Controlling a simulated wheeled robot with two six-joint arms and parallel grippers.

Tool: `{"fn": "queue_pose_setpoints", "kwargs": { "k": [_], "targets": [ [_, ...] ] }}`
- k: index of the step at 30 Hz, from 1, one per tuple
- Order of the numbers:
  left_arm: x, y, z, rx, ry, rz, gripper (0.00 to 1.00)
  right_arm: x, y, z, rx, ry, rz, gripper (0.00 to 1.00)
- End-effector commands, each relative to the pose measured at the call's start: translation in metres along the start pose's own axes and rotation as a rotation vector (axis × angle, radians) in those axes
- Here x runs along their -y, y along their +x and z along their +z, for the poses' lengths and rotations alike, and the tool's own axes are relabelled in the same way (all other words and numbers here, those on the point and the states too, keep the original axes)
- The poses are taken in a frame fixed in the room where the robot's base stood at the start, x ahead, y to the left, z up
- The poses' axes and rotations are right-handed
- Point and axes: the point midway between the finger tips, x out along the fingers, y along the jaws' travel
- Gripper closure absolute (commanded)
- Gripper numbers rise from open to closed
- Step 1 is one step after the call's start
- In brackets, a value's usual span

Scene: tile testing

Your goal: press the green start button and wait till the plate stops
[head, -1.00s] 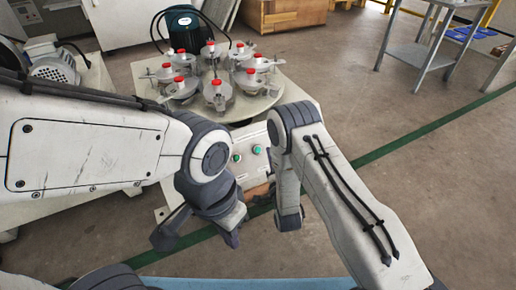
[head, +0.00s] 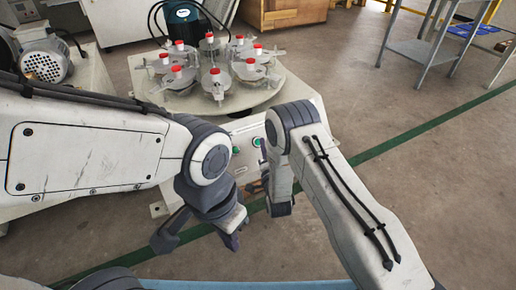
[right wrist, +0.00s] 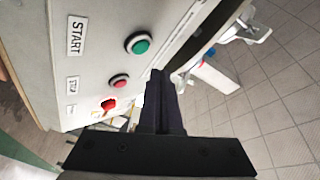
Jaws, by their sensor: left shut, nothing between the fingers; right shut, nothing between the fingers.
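The round plate (head: 270,92) carries several grey fixtures with red caps. Below its edge, a white control panel (right wrist: 75,15) holds the green start button (right wrist: 138,43) beside a START label. My right gripper (right wrist: 158,74) is shut and empty. Its tip is to the lower right of the green button in the right wrist view, apart from it in the picture; I cannot tell the depth gap. In the head view my right gripper (head: 264,152) is partly hidden by its wrist, near two green spots on the panel. My left gripper (head: 232,242) is shut, low and in front of the panel.
A red stop button (right wrist: 119,82) and another red button (right wrist: 109,104) sit beside the green one. A motor (head: 45,60) stands at left on a pale bench. A metal table (head: 415,50) stands at back right. The floor at right is clear.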

Motion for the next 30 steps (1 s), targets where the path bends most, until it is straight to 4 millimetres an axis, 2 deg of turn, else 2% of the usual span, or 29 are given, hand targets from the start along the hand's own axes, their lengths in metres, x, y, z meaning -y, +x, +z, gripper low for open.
{"fn": "queue_pose_setpoints", "kwargs": {
  "k": [1,6,30],
  "targets": [
    [0.001,0.007,0.000,0.000,0.000,0.000,1.00,-0.006,0.004,0.005,0.000,0.000,-0.001,1.00],
    [0.001,0.014,0.001,0.000,0.000,0.000,1.00,-0.010,0.012,0.010,0.001,0.000,0.000,1.00],
    [0.001,0.014,0.001,0.000,0.000,0.000,1.00,-0.010,0.014,0.011,0.001,0.000,0.001,1.00]
  ]
}}
